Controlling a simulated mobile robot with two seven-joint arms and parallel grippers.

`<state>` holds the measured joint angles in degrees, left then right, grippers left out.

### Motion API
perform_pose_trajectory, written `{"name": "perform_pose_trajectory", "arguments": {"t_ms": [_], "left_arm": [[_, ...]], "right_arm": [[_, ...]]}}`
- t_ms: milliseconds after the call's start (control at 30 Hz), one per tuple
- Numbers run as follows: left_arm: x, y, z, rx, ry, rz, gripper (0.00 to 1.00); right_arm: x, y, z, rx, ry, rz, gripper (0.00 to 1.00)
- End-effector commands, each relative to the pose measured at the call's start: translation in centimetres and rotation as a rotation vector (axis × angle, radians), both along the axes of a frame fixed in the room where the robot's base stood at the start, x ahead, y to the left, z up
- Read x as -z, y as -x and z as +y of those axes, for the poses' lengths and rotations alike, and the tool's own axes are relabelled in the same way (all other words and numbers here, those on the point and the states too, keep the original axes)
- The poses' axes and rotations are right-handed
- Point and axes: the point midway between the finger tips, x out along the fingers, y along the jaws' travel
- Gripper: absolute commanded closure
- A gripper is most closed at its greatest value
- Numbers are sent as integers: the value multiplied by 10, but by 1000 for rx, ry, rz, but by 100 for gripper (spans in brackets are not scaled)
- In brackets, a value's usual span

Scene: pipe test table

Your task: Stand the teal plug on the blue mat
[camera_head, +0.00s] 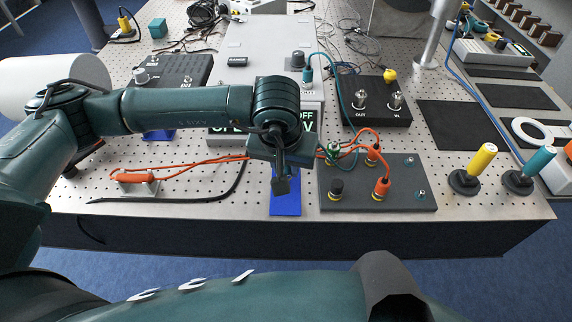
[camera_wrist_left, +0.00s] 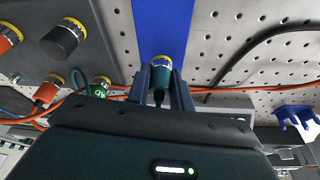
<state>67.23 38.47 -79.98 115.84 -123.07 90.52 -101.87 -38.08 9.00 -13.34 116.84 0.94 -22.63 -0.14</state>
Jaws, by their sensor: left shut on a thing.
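The blue mat (camera_head: 286,203) lies flat near the table's front edge, partly under my left gripper (camera_head: 281,184). The mat also shows as a wide blue strip in the left wrist view (camera_wrist_left: 166,25). In the head view the arm and gripper hide the held plug. My right gripper is not in view.
Right of the mat is a dark panel (camera_head: 410,198) with orange and black plugs and cables. Yellow (camera_head: 482,159) and teal (camera_head: 539,161) handled pieces stand farther right. An orange cable (camera_head: 195,167) and a black cable (camera_head: 225,190) run left of the mat.

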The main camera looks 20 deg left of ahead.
Motion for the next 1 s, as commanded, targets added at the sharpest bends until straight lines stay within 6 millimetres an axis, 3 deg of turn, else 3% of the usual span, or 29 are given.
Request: {"name": "perform_pose_trajectory", "arguments": {"t_ms": [100, 467, 500, 767, 1000], "left_arm": [[10, 0, 0, 1, 0, 1, 100], [16, 0, 0, 1, 1, -2, 100], [14, 0, 0, 1, 1, -2, 76], [13, 0, 0, 1, 1, -1, 56], [12, 0, 0, 0, 1, -1, 56]], "right_arm": [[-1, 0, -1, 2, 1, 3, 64], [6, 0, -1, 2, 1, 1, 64], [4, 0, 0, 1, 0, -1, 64], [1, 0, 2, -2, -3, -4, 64], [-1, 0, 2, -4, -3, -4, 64]]}}
